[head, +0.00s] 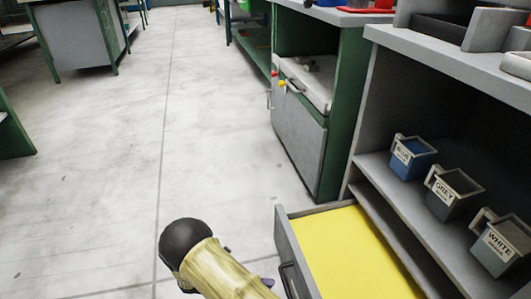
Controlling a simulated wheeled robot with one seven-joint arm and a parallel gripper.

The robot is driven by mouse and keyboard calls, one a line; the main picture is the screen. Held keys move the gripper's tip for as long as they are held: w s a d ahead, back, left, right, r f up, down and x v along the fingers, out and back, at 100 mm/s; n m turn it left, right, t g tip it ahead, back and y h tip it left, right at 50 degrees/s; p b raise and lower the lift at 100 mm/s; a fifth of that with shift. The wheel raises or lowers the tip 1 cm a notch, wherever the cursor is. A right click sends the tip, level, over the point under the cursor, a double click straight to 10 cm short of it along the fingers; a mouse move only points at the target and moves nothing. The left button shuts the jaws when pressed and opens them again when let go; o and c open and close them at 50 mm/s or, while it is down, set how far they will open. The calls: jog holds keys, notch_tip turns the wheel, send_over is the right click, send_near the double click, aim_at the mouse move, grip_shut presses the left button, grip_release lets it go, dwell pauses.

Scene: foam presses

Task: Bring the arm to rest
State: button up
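Part of my arm, a pale ribbed tube with a round black end, shows at the bottom centre of the head view. It is left of an open grey drawer (288,250) with a yellow inside. Small dark bits show between the tube and the drawer front, too little to tell what they are. My gripper is not recognisable in view, so whether it holds anything is hidden.
A green cabinet with a grey door (297,135) stands behind the drawer. The concrete floor (110,190) at left is largely clear.

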jog(key=s+d+r+m+t+y+p, duration=0.1)
jog(key=d+r+m+y+p, duration=0.6)
jog(key=r+m, duration=0.6)
jog(key=s+d+r+m+t+y+p, duration=0.15)
jog(key=d+r+m+y+p, duration=0.25)
jog(key=r+m+p, duration=0.85)
jog(key=s+d+r+m+y+p, duration=0.25)
jog(key=d+r+m+y, duration=0.45)
jog(key=r, duration=1.1)
notch_tip(320, 180, up, 37)
jog(key=w+a+h+p, duration=0.1)
jog(key=a+p, duration=0.1)
jog(key=p, duration=3.6)
jog(key=shift+w, duration=0.1)
